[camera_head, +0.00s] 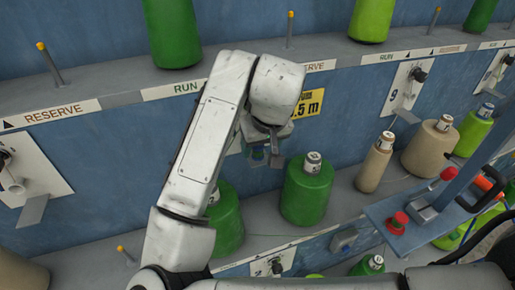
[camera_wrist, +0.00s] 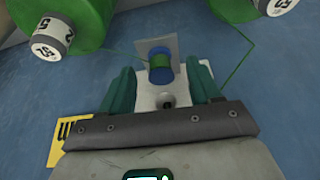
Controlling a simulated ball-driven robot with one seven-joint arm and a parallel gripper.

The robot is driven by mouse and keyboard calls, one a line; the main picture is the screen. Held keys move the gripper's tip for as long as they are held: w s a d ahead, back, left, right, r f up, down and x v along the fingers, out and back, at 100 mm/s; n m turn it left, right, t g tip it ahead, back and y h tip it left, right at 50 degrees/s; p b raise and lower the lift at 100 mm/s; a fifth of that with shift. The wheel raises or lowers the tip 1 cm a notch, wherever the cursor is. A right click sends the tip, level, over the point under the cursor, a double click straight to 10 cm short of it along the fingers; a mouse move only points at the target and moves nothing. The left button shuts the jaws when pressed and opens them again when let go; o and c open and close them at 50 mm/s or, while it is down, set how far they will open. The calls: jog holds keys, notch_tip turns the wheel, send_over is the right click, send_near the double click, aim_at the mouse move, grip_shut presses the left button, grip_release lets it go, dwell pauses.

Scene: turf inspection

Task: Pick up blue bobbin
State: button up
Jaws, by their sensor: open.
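The blue bobbin (camera_wrist: 160,66), with blue ends and green thread around its middle, shows in the wrist view just beyond the gap between my fingertips. It sits at a grey metal plate of a white fitting on the blue wall. My gripper (camera_wrist: 161,82) has its two teal fingers spread apart, one on each side of the gap, with nothing clamped. In the head view my gripper (camera_head: 268,157) hangs by the wall below the upper shelf, and a small blue and green part of the bobbin (camera_head: 257,153) shows there, mostly hidden by my gripper.
Large green cones (camera_head: 307,190) stand on the lower shelf close below my gripper, with tan cones (camera_head: 376,163) to the right. More green cones (camera_head: 173,32) stand on the upper shelf. A thin green thread (camera_wrist: 235,65) runs near the bobbin. A blue trolley (camera_head: 425,215) is at lower right.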

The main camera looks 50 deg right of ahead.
jog(key=shift+x, duration=1.25)
jog(key=shift+c, duration=0.4)
jog(key=c, duration=1)
jog(key=shift+o, duration=0.2)
jog(key=shift+r, duration=0.1)
